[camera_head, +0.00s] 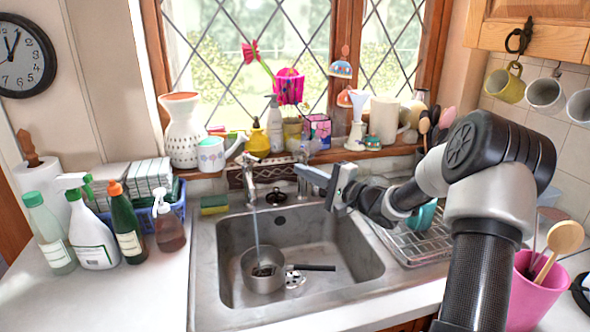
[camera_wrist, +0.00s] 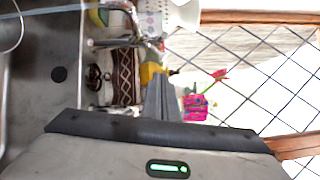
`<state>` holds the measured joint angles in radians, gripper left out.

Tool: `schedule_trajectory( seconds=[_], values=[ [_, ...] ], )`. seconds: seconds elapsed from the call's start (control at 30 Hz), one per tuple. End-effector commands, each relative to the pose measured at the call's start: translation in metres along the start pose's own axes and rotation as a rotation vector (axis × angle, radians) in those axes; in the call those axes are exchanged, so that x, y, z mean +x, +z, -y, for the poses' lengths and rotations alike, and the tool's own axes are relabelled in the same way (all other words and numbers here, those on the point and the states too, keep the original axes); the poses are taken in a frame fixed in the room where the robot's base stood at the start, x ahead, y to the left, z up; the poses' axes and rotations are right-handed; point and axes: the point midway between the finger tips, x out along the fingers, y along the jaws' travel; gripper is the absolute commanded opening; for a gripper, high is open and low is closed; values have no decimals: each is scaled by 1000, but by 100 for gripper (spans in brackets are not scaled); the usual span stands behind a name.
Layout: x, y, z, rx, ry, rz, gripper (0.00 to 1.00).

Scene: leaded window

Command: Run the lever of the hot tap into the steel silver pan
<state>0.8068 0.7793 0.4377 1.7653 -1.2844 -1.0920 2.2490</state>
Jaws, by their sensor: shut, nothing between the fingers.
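The steel silver pan (camera_head: 263,283) sits in the sink basin, its dark handle pointing right. A stream of water (camera_head: 257,232) falls from the metal tap (camera_head: 248,180) into it, and dark bits show inside. The tap is also at the upper left of the wrist view (camera_wrist: 112,43). Dark fittings (camera_head: 276,197) stand right of the spout; I cannot tell which part is the hot lever. My gripper (camera_head: 299,170) is shut and empty, right of the tap and above the sink's back edge. Its fingers (camera_wrist: 159,80) show together in the wrist view.
Bottles (camera_head: 95,230) stand on the left counter. A dish rack (camera_head: 420,240) is at right.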

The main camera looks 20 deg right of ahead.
Motion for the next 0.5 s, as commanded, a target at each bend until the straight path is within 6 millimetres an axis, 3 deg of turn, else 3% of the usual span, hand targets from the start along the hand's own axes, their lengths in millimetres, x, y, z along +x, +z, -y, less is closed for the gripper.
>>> schedule_trajectory(
  seconds=[0.4, 0.5],
  values=[
    [87, 1, -1, -2, -2, 2, 0],
    [90, 17, 0, -1, 0, 1, 0]
  ],
)
